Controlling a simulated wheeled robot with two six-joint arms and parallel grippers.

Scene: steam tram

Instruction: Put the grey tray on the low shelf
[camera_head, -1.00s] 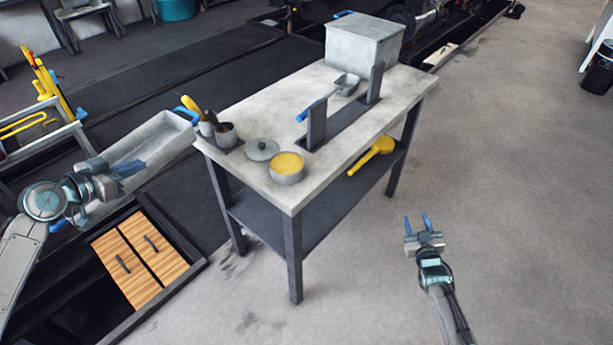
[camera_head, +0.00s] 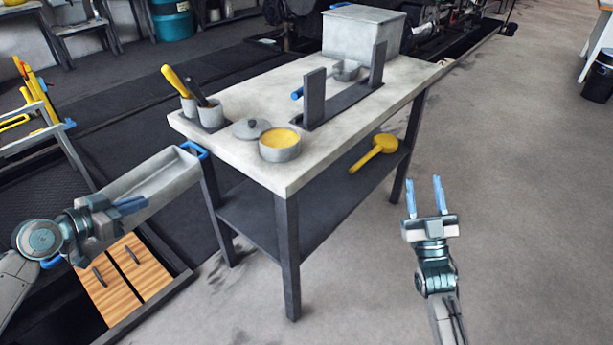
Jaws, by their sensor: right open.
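The grey tray (camera_head: 158,184) is a long, open trough with blue handles at its ends. It is in the air at the left of the head view, its far end close to the table's left corner leg. My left gripper (camera_head: 130,204) is shut on the tray and covers part of its near end. The low shelf (camera_head: 250,219) is the dark board under the grey-topped table. A yellow ladle (camera_head: 376,151) lies towards its right end, and the tabletop hides part of the shelf. My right gripper (camera_head: 425,186) is open and empty, right of the table.
The tabletop (camera_head: 226,145) holds a yellow-filled pot (camera_head: 280,147), a lid (camera_head: 251,128), cups with tools (camera_head: 210,112), a dark stand (camera_head: 345,102) and a grey box (camera_head: 363,33). Table legs bound the shelf. A wooden-doored cabinet (camera_head: 125,270) is below the tray.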

